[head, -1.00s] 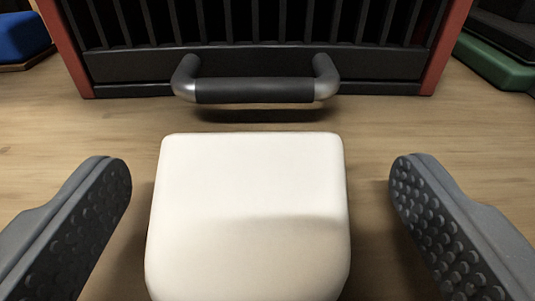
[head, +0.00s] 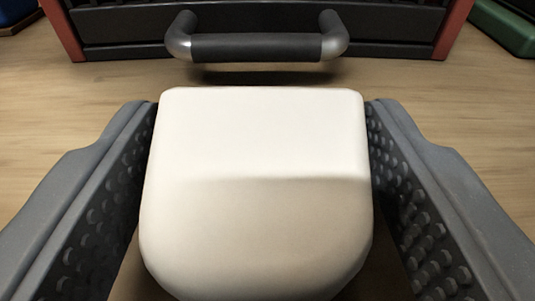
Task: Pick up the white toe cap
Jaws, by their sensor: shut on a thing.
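The white toe cap (head: 255,190) is a smooth block with rounded edges, large in the middle of the head view. My gripper (head: 262,110) has a grey finger with a studded inner pad on each side of it. The fingertips touch the cap's left and right sides near its far end, so the gripper is shut on it. The cap's underside is hidden, and I cannot tell whether it is clear of the wooden surface.
A black slatted unit with red side posts (head: 455,28) and a dark bar handle (head: 255,47) stands just beyond the cap. A green block (head: 503,28) is at the far right. Bare wooden surface (head: 60,125) lies to the left and right.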

